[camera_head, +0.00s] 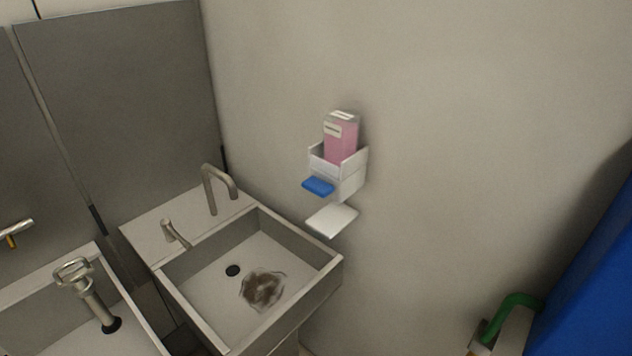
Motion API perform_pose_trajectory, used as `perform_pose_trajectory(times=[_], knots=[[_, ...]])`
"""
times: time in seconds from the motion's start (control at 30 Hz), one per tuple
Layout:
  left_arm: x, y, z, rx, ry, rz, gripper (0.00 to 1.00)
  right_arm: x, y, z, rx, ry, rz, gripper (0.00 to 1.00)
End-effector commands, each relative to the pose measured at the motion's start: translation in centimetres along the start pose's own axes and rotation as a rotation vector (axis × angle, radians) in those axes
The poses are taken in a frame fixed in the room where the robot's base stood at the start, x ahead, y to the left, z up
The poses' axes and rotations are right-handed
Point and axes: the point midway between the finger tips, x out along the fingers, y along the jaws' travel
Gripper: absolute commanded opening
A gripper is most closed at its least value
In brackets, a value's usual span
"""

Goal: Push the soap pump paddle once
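The soap dispenser is fixed to the wall right of the sink. Its white holder (352,184) carries an upright pink soap bottle (341,142) with a pale label. The blue paddle (318,186) sticks out from the holder's lower front, towards the sink side. A white drip plate (332,220) is on the wall below the paddle, with a gap between them. Nothing touches the paddle. Neither of my grippers shows in the head view.
A sink (300,242) with a curved metal tap (218,182) and a brown stain (262,289) stands below left. Another basin (40,290) is at far left. A green bent pipe (512,306) and a large blue object (595,290) are at lower right. The wall right of the dispenser is bare.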

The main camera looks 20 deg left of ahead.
Motion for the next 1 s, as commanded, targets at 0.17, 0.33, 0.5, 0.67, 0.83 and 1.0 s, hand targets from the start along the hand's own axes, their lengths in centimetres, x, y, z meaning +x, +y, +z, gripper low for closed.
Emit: perform_pose_trajectory(times=[0.17,0.33,0.5,0.67,0.83,1.0], knots=[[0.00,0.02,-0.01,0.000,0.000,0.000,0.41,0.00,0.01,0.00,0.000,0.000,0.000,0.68],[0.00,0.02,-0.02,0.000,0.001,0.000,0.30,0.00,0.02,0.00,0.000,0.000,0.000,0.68],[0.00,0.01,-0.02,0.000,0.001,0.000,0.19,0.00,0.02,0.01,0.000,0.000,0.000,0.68],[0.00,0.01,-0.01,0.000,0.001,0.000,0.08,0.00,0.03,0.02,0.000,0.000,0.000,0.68],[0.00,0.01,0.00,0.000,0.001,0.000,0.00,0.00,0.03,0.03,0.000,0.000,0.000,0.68],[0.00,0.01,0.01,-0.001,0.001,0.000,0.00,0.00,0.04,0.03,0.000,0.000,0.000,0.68]])
